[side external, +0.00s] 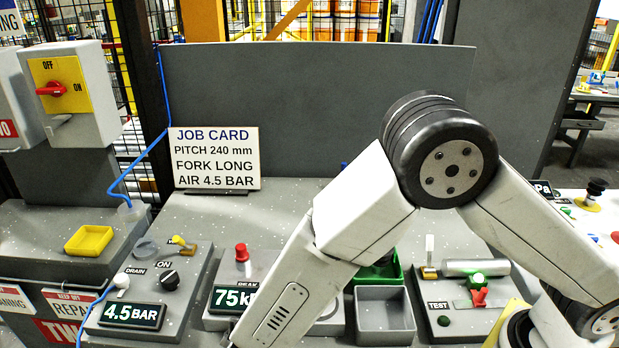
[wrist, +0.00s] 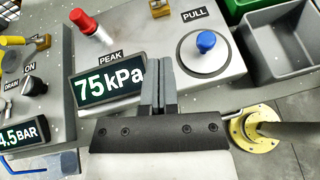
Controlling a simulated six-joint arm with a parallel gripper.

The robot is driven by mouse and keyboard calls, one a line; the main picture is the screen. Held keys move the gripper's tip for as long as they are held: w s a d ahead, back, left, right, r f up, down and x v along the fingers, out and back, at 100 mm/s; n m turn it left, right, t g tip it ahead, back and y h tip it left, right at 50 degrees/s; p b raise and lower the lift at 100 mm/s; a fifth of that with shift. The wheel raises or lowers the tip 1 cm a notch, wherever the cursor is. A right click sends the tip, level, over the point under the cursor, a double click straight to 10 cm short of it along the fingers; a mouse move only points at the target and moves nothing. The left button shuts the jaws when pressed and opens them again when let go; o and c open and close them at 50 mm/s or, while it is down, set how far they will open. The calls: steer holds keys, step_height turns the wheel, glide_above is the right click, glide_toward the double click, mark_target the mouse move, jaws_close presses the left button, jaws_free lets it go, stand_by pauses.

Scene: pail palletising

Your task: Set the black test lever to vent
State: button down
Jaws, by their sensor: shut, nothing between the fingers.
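My gripper (wrist: 160,66) is shut and empty in the wrist view. Its fingers are above the grey panel, just right of the 75 kPa display (wrist: 108,82) and left of the blue PULL knob (wrist: 206,42). In the side view my gripper is out of sight below my forearm. No lever is plainly the black test lever. The side view shows a TEST panel (side external: 461,326) at right with a small upright pale-tipped lever (side external: 429,246), a red handle (side external: 479,297) and a dark green button (side external: 443,321). No vent mark is readable.
A red knob (wrist: 91,28) stands behind the display. A black ON knob (side external: 169,279) and 4.5 BAR display (side external: 132,316) are at left. A grey bin (side external: 384,297) stands between the panels. A job card (side external: 215,158) stands at the back. A yellow flange (wrist: 252,131) is at right.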

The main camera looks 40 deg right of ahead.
steer(key=x, duration=0.5)
steer(key=shift+w+d+f, duration=0.1)
steer(key=shift+w+d, duration=0.05)
steer(key=shift+d, duration=0.05)
steer(key=shift+w+d+r, duration=0.4)
steer(key=shift+w+d, duration=0.2)
steer(key=shift+d, duration=0.2)
steer(key=shift+w+d+r, duration=0.35)
steer(key=shift+w+d, duration=0.1)
steer(key=shift+d, duration=0.25)
